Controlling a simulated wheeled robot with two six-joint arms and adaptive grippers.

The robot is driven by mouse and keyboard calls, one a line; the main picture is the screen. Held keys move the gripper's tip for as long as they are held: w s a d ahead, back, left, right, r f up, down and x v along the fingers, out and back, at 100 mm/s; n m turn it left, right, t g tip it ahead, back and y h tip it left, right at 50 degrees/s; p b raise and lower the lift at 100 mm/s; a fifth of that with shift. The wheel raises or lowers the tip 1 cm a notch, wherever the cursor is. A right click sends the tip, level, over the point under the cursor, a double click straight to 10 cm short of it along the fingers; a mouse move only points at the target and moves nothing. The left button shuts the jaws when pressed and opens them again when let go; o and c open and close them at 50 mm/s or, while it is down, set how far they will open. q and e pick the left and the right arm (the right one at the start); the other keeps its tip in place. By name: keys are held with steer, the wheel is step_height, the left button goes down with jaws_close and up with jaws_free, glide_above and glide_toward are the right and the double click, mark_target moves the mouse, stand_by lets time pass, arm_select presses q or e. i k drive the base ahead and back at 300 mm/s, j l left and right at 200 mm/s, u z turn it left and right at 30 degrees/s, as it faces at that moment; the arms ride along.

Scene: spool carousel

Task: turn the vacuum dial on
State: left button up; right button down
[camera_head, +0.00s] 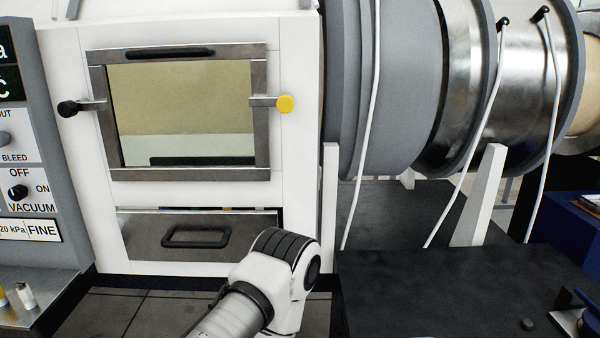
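The vacuum dial (18,192) is a small black knob on a white plate of the grey control panel (57,140) at the left edge. OFF is printed above it, ON to its right and VACUUM below it. The knob is small, and I cannot tell for certain which label it points to. Neither of my grippers is in view. A white and grey link of one of my arms shows at the bottom middle, well to the right of the dial.
A drawer (200,236) is below. A large metal cylinder (470,75) and a dark table (450,295) stand at right.

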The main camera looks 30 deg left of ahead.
mark_target(18, 192)
steer(key=u, duration=2.55)
